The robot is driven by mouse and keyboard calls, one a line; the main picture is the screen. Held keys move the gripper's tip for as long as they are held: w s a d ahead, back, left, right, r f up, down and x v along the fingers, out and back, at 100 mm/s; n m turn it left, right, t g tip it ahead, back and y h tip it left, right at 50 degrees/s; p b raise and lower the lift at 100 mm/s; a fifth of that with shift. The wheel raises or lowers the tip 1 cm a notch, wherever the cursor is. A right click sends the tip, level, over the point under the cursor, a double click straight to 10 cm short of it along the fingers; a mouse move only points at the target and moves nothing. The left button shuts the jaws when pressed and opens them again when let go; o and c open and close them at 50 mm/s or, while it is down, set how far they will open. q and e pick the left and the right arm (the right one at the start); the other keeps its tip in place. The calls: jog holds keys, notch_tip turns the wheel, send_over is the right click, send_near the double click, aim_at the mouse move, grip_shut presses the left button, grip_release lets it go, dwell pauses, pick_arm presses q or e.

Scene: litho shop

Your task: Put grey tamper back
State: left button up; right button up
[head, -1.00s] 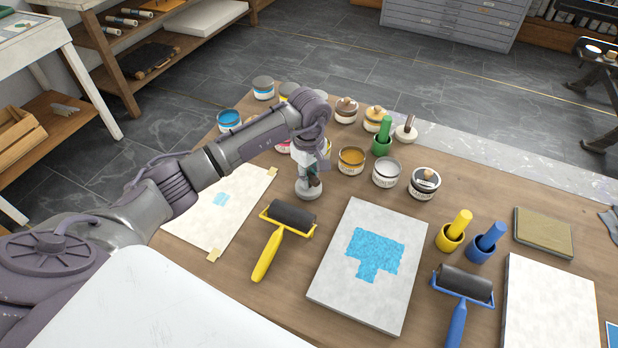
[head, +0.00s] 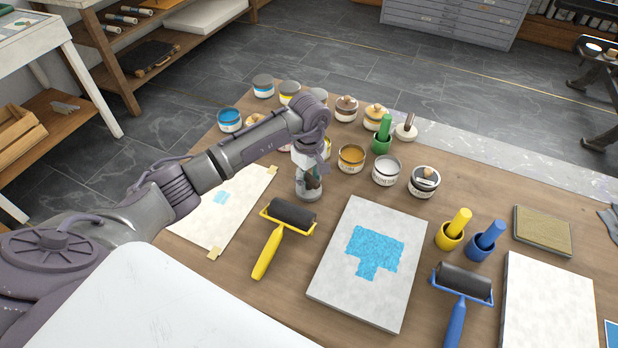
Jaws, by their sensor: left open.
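The grey tamper (head: 309,193) stands on the wooden table, its round pale grey base showing below my left gripper. My left gripper (head: 313,178) points down over it and is open, its fingers around or just beside the upper part. My wrist and fingers hide most of the handle, so I cannot tell whether they touch it. My right gripper is not in view.
Several ink tins, such as an ochre one (head: 352,159), stand close behind and right of the gripper. A yellow roller (head: 290,214) lies just in front. A printing stone (head: 335,285) with a blue print lies to the right.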

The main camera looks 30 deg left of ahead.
aim_at(309, 176)
pick_arm(q)
notch_tip(309, 176, up, 12)
jog(key=b, duration=0.2)
dwell(0.6)
